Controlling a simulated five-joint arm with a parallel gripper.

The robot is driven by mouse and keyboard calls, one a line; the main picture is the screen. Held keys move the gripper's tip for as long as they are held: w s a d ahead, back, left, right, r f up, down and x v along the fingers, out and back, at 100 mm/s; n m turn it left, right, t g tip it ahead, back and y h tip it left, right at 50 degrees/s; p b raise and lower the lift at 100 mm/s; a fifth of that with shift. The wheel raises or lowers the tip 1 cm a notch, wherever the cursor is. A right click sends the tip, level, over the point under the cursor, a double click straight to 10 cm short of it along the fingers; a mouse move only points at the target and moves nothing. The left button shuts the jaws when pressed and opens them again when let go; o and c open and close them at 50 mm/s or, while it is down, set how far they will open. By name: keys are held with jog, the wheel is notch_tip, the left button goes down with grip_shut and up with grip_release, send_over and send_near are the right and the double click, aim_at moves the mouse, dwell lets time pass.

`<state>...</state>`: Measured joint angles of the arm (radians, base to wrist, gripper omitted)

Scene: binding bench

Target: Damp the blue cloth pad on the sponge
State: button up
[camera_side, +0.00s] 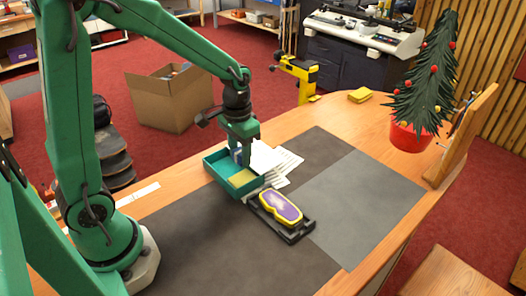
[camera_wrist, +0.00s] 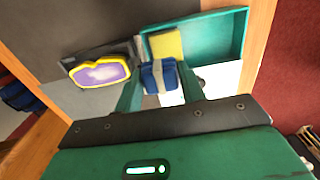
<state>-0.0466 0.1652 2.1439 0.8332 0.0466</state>
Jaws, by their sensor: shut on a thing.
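My gripper (camera_wrist: 160,82) is shut on the blue cloth pad (camera_wrist: 158,70), which has a pale band around its middle. In the side view my gripper (camera_side: 241,146) points down over the teal tray (camera_side: 219,173), and a bit of the pad (camera_side: 236,154) shows between the fingers. The yellow sponge (camera_side: 242,179) lies in the end of the tray nearer the side camera. In the wrist view the sponge (camera_wrist: 167,43) is just beyond the pad. The pad appears beside the sponge; I cannot tell its height or whether it touches the tray.
A purple, yellow-rimmed piece (camera_side: 281,206) sits in a black holder (camera_side: 294,232) close to the tray. White papers (camera_side: 275,160) lie behind the tray. A yellow block (camera_side: 360,95) and a small decorated tree (camera_side: 425,80) stand farther back. The grey mat (camera_side: 365,200) is clear at right.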

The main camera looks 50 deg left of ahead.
aim_at(242, 178)
jog(key=shift+w+a+f, duration=0.3)
jog(key=shift+w+a, duration=0.15)
jog(key=shift+a, duration=0.1)
jog(key=shift+f, duration=0.15)
jog(key=shift+f, duration=2.8)
jog(key=shift+f, duration=0.65)
dwell(0.5)
jog(key=shift+r, duration=3.6)
